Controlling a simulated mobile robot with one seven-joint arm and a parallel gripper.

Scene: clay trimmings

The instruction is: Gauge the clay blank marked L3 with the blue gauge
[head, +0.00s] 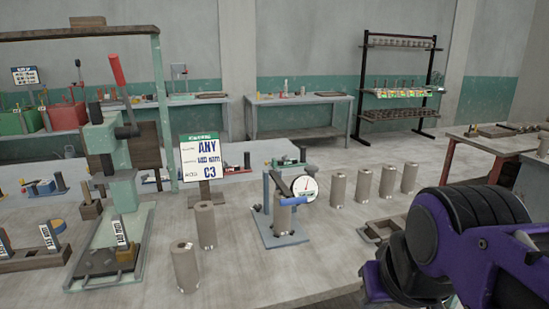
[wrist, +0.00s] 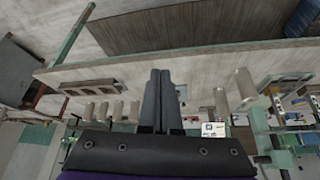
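The blue gauge (head: 280,238) with a round white dial (head: 305,188) stands on the table in the head view, and a grey-brown clay blank (head: 283,217) stands in it. Two more blanks stand left of it, one behind (head: 206,226) and one nearer (head: 185,268). Several stand in a row to its right, the closest one (head: 338,190) first. Small marks on them are too small to read, so I cannot tell which is L3. In the wrist view my gripper (wrist: 160,75) has its fingers together and empty, apart from the blanks. The fingers hide most of the gauge there.
A lever press (head: 118,180) stands at the left, beside a wooden rack (head: 35,258) with labelled blocks. A sign (head: 200,158) reads "ANY" and "C3". A low tray (head: 378,229) lies right of the gauge. The table front between the near blank and the tray is clear.

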